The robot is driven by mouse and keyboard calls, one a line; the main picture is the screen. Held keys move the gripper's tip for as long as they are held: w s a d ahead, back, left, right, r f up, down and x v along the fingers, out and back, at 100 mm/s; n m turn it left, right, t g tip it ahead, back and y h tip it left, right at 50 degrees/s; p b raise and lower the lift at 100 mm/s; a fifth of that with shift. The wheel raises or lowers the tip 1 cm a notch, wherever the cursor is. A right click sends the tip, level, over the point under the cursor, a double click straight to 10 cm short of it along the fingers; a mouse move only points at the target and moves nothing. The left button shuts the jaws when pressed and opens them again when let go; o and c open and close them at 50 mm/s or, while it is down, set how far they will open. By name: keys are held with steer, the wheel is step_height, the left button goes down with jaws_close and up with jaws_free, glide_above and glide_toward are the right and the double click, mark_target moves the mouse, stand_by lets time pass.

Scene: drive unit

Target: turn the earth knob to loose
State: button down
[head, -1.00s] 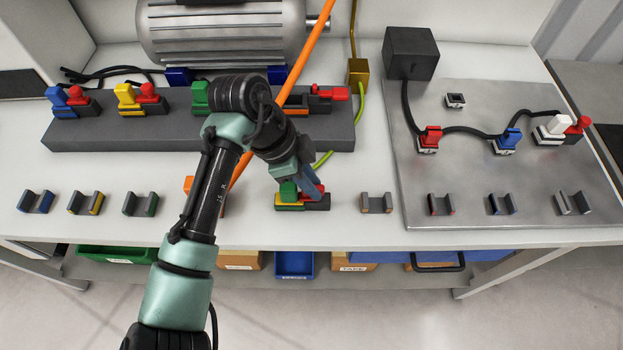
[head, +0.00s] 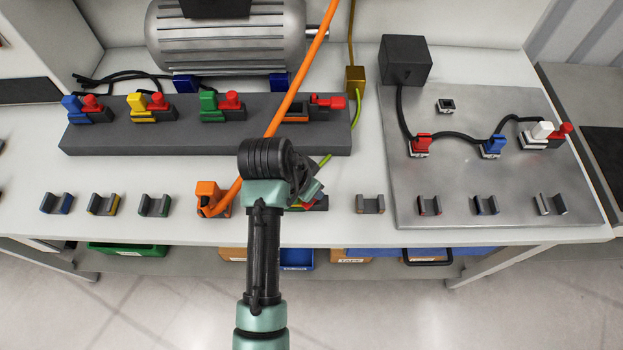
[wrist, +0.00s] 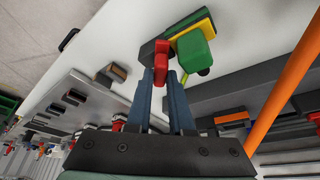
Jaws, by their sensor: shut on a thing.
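The earth connector shows in the wrist view as a green-and-yellow block (wrist: 190,30) with a green plug (wrist: 195,52) and a red knob (wrist: 161,62) beside it, on a dark base. My gripper (wrist: 161,76) has its two blue-grey fingers on either side of the red knob and is shut on it. In the head view my arm hides most of the connector; only part of its dark base (head: 319,207) shows near the table's front edge. The fingertips are hidden there.
An orange connector (head: 207,192) with an orange cable stands just left of my arm. A grey block (head: 85,140) with coloured plugs and red knobs lies behind. A metal plate (head: 500,190) with more plugs is at right. Empty holders (head: 370,204) line the front.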

steer(key=n+p, duration=0.1)
steer(key=n+y+p, duration=0.1)
steer(key=n, duration=0.1)
steer(key=n+p, duration=0.1)
steer(key=shift+d+r+t+p, duration=0.1)
steer(key=shift+r+t+p, duration=0.2)
steer(key=shift+t, duration=0.1)
steer(key=shift+f+n+y+p, duration=0.15)
steer(key=shift+n+y+p, duration=0.85)
steer(key=shift+n, duration=1.1)
steer(key=c, duration=0.9)
jaws_free()
steer(key=shift+o, duration=0.5)
steer(key=shift+f, duration=0.1)
